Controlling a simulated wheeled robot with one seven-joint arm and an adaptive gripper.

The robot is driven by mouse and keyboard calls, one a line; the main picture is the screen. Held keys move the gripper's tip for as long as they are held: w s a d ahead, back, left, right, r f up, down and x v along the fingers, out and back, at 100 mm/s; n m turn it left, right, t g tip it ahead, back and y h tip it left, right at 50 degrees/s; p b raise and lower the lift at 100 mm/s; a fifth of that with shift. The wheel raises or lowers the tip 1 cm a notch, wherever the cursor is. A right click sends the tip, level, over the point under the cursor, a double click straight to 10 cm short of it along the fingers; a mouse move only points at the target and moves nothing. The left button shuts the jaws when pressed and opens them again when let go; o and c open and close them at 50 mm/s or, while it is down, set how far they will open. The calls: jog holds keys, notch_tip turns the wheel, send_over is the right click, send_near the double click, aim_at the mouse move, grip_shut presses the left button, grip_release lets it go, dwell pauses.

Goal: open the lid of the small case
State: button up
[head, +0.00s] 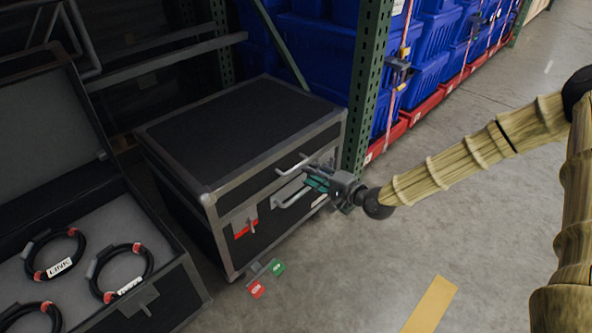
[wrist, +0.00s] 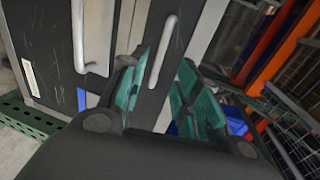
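The small case (head: 240,120) is black with grey metal edges and stands on the floor, its lid down. Its front has a latch with a red part (head: 246,229), a silver bar (head: 291,166) and a silver handle (head: 293,196). My gripper (head: 318,181) is at the right part of this front, close to the bar and handle. In the wrist view the teal fingers of my gripper (wrist: 168,92) stand apart, with a silver bar (wrist: 162,50) reaching into the gap. I cannot tell whether they touch it. The second front latch, if any, is hidden by my gripper.
An open black case (head: 165,295) with coiled cables stands at left. A red tag (head: 257,290) and a green tag (head: 278,268) are by the small case's lower front. A green rack post (head: 368,85) and blue totes (head: 425,75) stand behind.

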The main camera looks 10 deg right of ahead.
aim_at(297, 168)
jog(key=b+x, duration=0.1)
jog(key=x, duration=0.6)
jog(key=shift+w+a+f, duration=0.15)
jog(key=shift+w, duration=0.1)
grip_shut()
